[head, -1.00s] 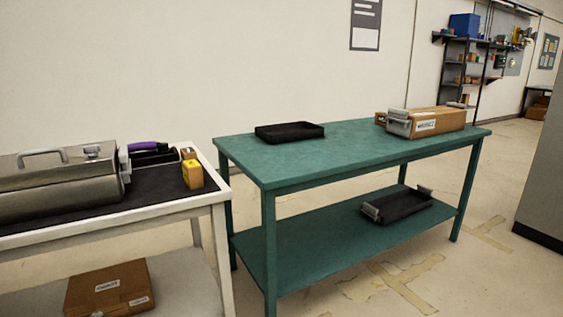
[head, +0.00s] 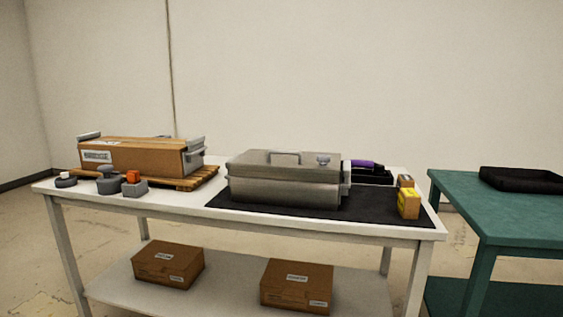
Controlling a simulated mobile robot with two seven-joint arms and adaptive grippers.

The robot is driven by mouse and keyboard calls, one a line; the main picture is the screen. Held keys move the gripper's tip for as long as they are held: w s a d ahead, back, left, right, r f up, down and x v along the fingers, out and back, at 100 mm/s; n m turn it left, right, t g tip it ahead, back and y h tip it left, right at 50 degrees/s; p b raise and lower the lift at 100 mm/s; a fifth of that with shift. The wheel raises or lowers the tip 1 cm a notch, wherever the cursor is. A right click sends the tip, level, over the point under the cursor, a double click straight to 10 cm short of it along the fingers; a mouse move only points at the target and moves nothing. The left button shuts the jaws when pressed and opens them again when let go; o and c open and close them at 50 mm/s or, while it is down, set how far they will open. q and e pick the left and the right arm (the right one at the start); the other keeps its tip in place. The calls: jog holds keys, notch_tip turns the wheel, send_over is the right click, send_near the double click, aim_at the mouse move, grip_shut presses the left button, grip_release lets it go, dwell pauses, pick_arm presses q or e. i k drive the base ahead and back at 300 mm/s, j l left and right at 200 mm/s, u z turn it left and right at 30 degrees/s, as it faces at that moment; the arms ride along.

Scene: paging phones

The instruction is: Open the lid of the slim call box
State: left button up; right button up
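A long, low grey metal box (head: 286,180) with a handle on its lid (head: 285,158) and a small knob or latch on top is the likely slim call box, though no label on it is readable. It stands on a black mat (head: 375,211) on a white table (head: 300,226). Its lid is shut. Neither of my grippers shows in the head view.
A brown carton (head: 140,158) on a wooden pallet and small grey devices (head: 109,182) stand at left. A black tray with a purple item (head: 362,163) and a yellow box (head: 408,203) are right of the metal box. A green table (head: 500,212) stands further right.

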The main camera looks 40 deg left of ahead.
aim_at(294, 165)
jog(key=u, duration=1.1)
jog(key=l, duration=0.1)
